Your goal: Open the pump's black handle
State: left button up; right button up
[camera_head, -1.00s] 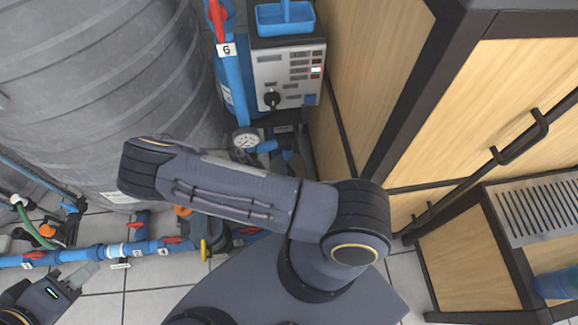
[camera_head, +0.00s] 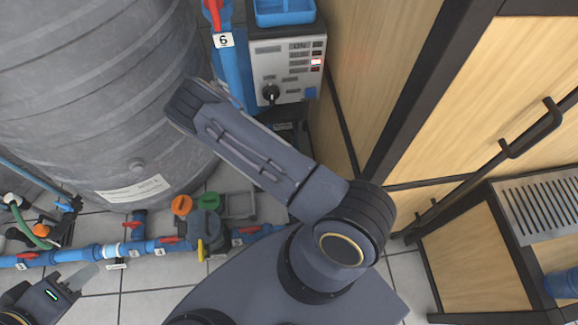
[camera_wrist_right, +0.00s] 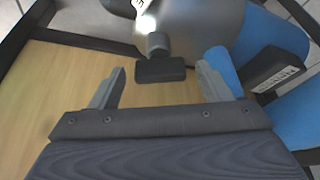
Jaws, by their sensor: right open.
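In the right wrist view a black, block-shaped handle (camera_wrist_right: 160,69) on a short grey stem sits just beyond and between my right fingertips, apart from both. My right gripper (camera_wrist_right: 161,84) is open, with nothing between its fingers. In the head view my right arm hides this gripper. The head view also shows a black knob (camera_head: 271,93) on the grey control panel (camera_head: 290,60); I cannot tell whether it is the same part. My left gripper (camera_head: 84,277) is at the bottom left near the blue pipe; its finger gap is unclear.
A large grey tank (camera_head: 90,90) fills the upper left. Blue pipes (camera_head: 110,251) with red valve levers run along the floor. A wooden cabinet (camera_head: 380,60) stands right of the panel. In the right wrist view blue parts (camera_wrist_right: 265,45) and a wooden surface (camera_wrist_right: 60,95) are close by.

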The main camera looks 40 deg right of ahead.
jog(key=c, duration=1)
jog(key=shift+n, duration=0.4)
jog(key=n+t, duration=0.1)
jog(key=n, duration=0.3)
jog(key=shift+s+t+b, duration=0.15)
jog(key=shift+t+b, duration=0.25)
jog(key=n+t, duration=0.1)
jog(key=n, duration=0.1)
jog(key=n+y+b, duration=0.1)
jog(key=n, duration=0.2)
jog(key=shift+s+d+t, duration=0.1)
jog(key=shift+t, duration=0.3)
jog(key=n, duration=0.2)
jog(key=n+t+y+b, duration=0.1)
jog(key=n, duration=0.1)
jog(key=shift+d+n+y, duration=0.1)
jog(key=shift+n+y, duration=0.2)
jog(key=shift+n, duration=0.1)
jog(key=n+y, duration=0.1)
jog(key=n, duration=0.3)
jog(key=shift+d+n+y+b, duration=0.1)
jog(key=shift+n+y+b, duration=0.3)
